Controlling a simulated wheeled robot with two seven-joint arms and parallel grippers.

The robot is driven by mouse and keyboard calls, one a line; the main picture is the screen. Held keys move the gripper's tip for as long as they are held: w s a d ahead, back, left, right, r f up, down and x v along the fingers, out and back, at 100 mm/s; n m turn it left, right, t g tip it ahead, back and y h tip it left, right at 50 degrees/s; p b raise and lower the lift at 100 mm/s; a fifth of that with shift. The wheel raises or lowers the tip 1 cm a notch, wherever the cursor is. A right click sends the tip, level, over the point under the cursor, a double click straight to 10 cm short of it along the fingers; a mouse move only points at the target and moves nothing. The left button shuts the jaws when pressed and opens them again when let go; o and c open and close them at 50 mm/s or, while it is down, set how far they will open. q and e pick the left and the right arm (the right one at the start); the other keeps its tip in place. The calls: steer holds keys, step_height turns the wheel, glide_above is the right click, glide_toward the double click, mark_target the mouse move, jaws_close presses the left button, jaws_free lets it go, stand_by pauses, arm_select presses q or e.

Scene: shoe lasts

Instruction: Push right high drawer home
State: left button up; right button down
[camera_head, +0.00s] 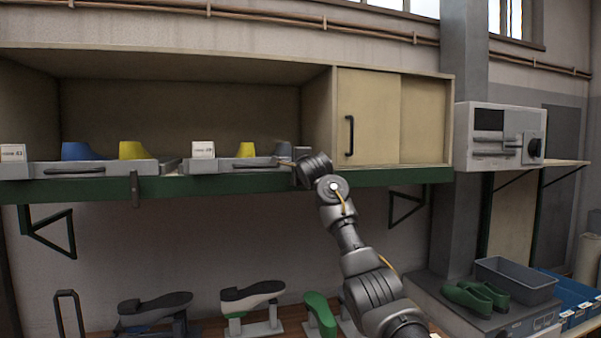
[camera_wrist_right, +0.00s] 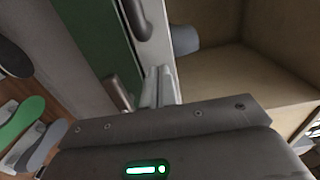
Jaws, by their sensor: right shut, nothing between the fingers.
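The right high drawer (camera_head: 207,167) is a shallow grey tray on the green-edged shelf, with a white label card (camera_head: 203,149) and a dark bar handle (camera_head: 255,162). A yellow last (camera_head: 246,149) and a blue-grey last (camera_head: 282,149) stand in it. My right gripper (camera_head: 285,162) is at the drawer's right end, its fingers partly hidden by the wrist in the head view. In the right wrist view, the fingers (camera_wrist_right: 159,86) are shut and empty, close to the drawer front (camera_wrist_right: 157,38); I cannot tell whether they touch. My left gripper is not in view.
A similar drawer (camera_head: 95,169) with blue and yellow lasts is at the left. A closed cabinet door (camera_head: 368,115) with a handle is right of the open bay. Green brackets (camera_head: 55,232) hang under the shelf. Shoes and lasts (camera_head: 252,293) stand on the bench below.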

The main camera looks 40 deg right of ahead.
steer(key=b+v, duration=1.1)
steer(key=v, duration=0.2)
